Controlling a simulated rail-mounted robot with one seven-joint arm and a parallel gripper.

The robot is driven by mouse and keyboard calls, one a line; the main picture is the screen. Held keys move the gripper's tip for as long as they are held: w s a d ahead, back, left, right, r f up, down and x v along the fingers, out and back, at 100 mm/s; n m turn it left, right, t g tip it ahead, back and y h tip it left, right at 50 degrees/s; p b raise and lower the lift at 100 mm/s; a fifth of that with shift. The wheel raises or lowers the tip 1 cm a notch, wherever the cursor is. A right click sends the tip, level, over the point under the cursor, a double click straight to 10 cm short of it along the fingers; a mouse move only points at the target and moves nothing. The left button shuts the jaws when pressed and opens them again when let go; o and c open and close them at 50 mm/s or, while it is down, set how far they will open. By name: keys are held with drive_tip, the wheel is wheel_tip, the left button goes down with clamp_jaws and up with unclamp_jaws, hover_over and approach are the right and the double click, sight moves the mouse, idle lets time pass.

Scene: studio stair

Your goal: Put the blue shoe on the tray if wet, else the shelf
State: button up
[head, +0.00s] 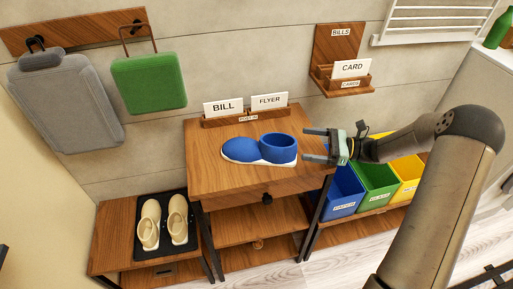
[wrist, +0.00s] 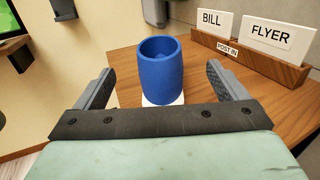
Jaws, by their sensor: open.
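The blue shoe (head: 259,149) with a white sole lies on top of the wooden table (head: 206,178) in the head view. In the wrist view its round blue ankle opening (wrist: 161,72) stands between the two fingers. My gripper (head: 317,145) is open, just right of the shoe's heel; in the wrist view its fingers (wrist: 161,88) are apart and empty. A dark tray (head: 188,243) on the low bench at left holds a pair of cream shoes (head: 164,223). A slatted wooden shelf (head: 240,257) is under the table. I cannot tell whether the shoe is wet.
A post rack (head: 241,119) with BILL and FLYER cards stands at the table's back edge. Blue, green and yellow bins (head: 377,183) stand at right below my arm. A grey bag (head: 65,100) and a green bag (head: 149,82) hang at left.

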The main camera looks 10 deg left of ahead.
sight(282, 142)
drive_tip(key=a, duration=0.3)
drive_tip(key=shift+a+p, duration=0.3)
drive_tip(key=shift+w+a+f+p, duration=0.15)
drive_tip(key=shift+a+p, duration=0.2)
drive_tip(key=shift+a, duration=0.55)
drive_tip(key=shift+s+a+f+p, duration=0.15)
drive_tip(key=shift+a+p, duration=0.2)
drive_tip(key=shift+a, duration=0.55)
drive_tip(key=shift+w+a+f+p, duration=0.15)
drive_tip(key=shift+a+p, duration=0.2)
drive_tip(key=shift+a, duration=0.55)
drive_tip(key=c, duration=1.4)
drive_tip(key=shift+o, duration=0.2)
drive_tip(key=shift+r, duration=0.1)
